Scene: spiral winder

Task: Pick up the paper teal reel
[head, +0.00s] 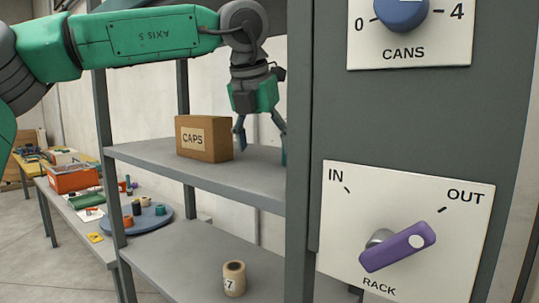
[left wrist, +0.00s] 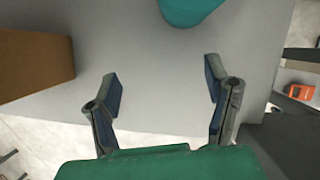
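A teal rounded object (left wrist: 190,10), which looks like the teal reel, is at the top edge of the left wrist view, partly cut off. It rests on the grey shelf (left wrist: 150,50). My left gripper (head: 262,146) points down over the upper shelf (head: 250,185), between the caps box and the post. In the left wrist view the gripper (left wrist: 163,87) has its fingers wide apart with nothing between them. The teal object lies apart, beyond the fingertips. My right gripper is not seen.
A brown caps box (head: 204,138) stands left of the gripper. The grey post (head: 299,120) is close on the right. A panel with a purple rack lever (head: 398,246) fills the right side. A tan reel (head: 234,279) stands on the lower shelf. A cluttered bench (head: 75,205) is at left.

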